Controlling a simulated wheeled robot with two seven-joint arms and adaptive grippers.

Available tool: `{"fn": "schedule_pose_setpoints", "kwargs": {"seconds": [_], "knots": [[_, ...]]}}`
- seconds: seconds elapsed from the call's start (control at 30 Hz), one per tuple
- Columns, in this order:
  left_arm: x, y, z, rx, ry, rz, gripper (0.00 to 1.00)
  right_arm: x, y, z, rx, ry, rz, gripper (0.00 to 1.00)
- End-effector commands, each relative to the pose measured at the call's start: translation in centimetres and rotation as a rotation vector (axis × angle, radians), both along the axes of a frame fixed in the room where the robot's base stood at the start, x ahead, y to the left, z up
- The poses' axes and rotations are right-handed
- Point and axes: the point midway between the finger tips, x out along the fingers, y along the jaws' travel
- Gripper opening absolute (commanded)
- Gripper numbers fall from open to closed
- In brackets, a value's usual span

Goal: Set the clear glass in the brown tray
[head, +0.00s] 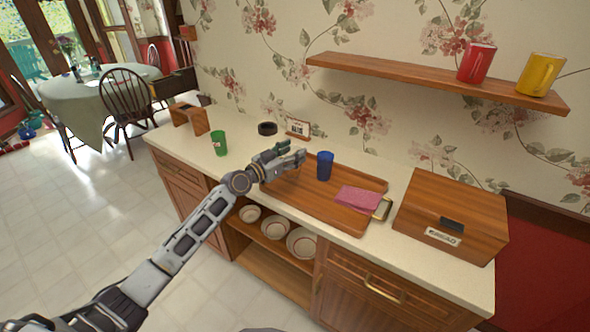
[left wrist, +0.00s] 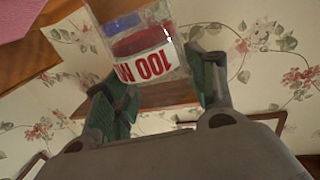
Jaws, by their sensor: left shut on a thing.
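The brown tray (head: 298,195) lies on the counter, with a blue cup (head: 325,166) standing in it and a folded pink cloth (head: 358,199) at its right end. My left gripper (head: 294,157) is over the tray's left back part, left of the blue cup. In the left wrist view the clear glass (left wrist: 150,42) is between the fingers of my left gripper (left wrist: 165,85), which is shut on it. Red lettering on white shows on or through the glass. In the head view the glass cannot be made out. My right gripper is not in view.
A green cup (head: 219,143) stands left of the tray and a wooden bread box (head: 452,210) to its right. A small framed sign (head: 298,127) and a dark round object (head: 267,128) are behind. A shelf (head: 430,77) above holds red and yellow mugs.

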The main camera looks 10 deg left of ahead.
Motion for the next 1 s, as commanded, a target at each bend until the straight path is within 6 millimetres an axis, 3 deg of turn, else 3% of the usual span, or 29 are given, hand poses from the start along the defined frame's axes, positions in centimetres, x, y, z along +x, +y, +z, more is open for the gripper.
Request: {"fn": "schedule_pose_setpoints", "kwargs": {"seconds": [0.1, 0.3, 0.63, 1.0], "knots": [[0.0, 0.0, -1.3, -0.002, 0.001, 0.000, 0.10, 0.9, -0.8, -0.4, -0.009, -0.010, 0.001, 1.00], [0.0, 0.0, -1.8, -0.002, -0.001, 0.000, 0.10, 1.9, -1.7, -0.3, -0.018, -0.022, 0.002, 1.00], [0.0, 0.0, -2.1, -0.001, 0.000, 0.000, 0.10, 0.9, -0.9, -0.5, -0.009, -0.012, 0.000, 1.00], [0.0, 0.0, -5.2, -0.001, 0.001, 0.000, 0.10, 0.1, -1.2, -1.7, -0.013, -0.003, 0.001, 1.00]]}}
